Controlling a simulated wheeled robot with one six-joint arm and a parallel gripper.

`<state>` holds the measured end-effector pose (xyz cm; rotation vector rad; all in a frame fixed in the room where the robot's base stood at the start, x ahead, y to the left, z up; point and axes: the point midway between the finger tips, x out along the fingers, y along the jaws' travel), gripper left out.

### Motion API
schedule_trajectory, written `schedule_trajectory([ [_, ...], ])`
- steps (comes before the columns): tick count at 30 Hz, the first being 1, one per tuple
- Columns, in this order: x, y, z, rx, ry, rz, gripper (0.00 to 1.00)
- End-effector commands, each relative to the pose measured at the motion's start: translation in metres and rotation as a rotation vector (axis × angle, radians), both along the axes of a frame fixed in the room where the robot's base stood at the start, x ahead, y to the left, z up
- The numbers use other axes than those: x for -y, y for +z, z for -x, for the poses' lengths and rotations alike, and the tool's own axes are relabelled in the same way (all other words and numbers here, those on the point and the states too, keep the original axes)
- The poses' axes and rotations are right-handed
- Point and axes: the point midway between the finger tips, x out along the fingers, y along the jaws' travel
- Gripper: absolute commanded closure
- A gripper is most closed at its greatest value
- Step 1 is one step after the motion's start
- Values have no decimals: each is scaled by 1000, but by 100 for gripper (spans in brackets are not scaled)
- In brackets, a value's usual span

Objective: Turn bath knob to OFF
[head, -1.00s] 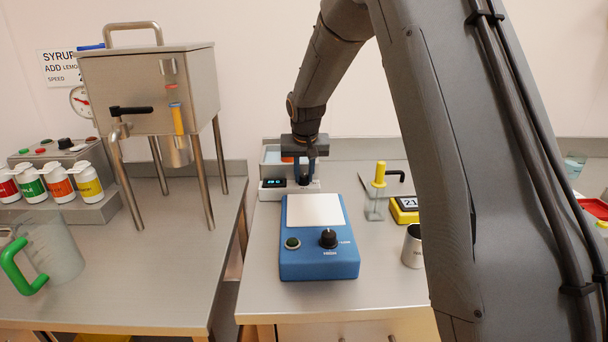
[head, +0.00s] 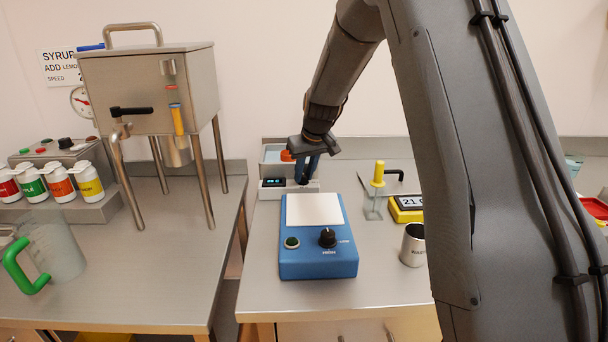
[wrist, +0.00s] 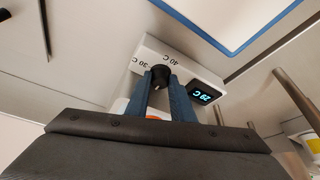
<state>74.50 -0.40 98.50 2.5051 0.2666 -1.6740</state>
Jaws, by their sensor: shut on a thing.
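The bath (head: 271,158) is a small white-and-grey unit at the back of the bench, with a lit display (head: 273,182) on its front. In the wrist view the display (wrist: 203,96) reads about 29 C. The black bath knob (wrist: 160,75) sits on the white front panel (wrist: 180,58), with "30 C" and "40 C" marks beside it. My gripper (wrist: 165,88) has its two blue fingers shut on the knob, one at each side. In the head view my gripper (head: 306,172) is tilted and hides the knob. An OFF mark is not visible.
A blue stirrer unit (head: 318,262) with a white top stands in front of the bath. A yellow-topped glass vessel (head: 377,185), a yellow timer (head: 406,209) and a steel cup (head: 412,246) are to the right. A steel hopper (head: 150,90) stands at left.

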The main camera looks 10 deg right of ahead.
Motion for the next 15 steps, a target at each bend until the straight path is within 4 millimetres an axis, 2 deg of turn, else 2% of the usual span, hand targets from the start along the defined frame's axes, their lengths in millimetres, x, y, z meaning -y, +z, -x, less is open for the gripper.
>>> schedule_trajectory([
  [7,0,0,0,-1,1,1,100],
  [8,0,0,0,-1,1,1,74],
  [10,0,0,0,-1,1,1,62],
  [15,0,0,0,0,0,1,61],
])
